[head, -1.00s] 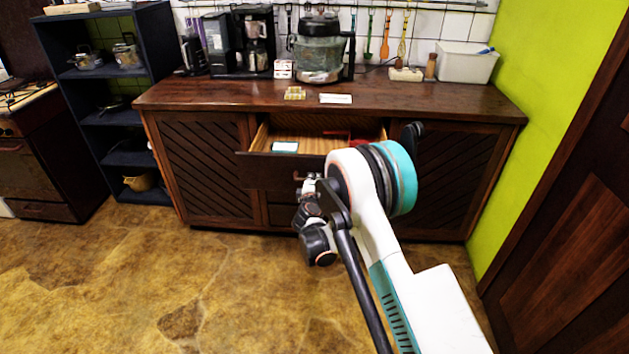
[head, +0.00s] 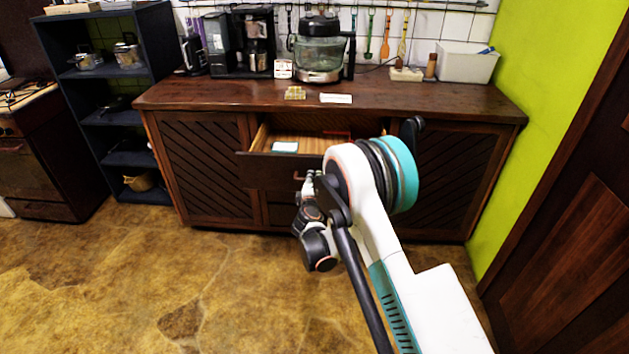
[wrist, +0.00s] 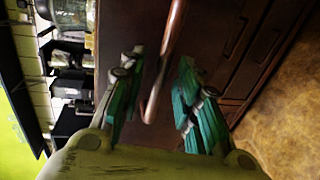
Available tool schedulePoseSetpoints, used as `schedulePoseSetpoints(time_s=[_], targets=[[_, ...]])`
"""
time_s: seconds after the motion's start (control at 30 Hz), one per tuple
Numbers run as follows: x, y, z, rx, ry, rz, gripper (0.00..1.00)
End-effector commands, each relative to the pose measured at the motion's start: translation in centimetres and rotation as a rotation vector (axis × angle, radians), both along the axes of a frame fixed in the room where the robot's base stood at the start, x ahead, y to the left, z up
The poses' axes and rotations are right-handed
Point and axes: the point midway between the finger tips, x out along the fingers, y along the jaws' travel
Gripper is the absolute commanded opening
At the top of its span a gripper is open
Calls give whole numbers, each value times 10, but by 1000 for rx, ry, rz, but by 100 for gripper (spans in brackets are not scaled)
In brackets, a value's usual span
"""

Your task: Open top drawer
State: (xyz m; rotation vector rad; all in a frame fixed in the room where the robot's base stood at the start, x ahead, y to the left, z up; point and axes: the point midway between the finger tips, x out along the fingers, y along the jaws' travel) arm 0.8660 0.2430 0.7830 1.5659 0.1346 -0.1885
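The top drawer (head: 262,170) of the brown sideboard is pulled out in the head view, with its pale wooden inside showing. My arm covers its right part. Its copper-coloured handle (head: 298,178) shows just left of my gripper (head: 309,183), which is small and partly hidden there. In the wrist view, the handle (wrist: 167,55) runs between the two teal fingers of my gripper (wrist: 158,78). The fingers stand apart, with visible gaps beside the handle. The dark drawer front (wrist: 215,35) lies beyond them.
A white-and-teal item (head: 285,147) and a red one (head: 337,133) lie in the drawer. A blender (head: 319,55) and coffee maker (head: 254,45) stand on the sideboard top (head: 220,95). A green wall (head: 545,80) is at right. The floor in front is clear.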

Motion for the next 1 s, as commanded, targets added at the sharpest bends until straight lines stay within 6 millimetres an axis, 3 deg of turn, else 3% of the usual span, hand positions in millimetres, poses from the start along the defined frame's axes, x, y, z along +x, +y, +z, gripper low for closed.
schedulePoseSetpoints(time_s=[0.3, 0.5, 1.0], targets=[[-64, 3, 14, 0, 0, 2, 31], [-90, 4, 19, -1, -1, 2, 31], [-99, 4, 21, 0, 0, 1, 31]])
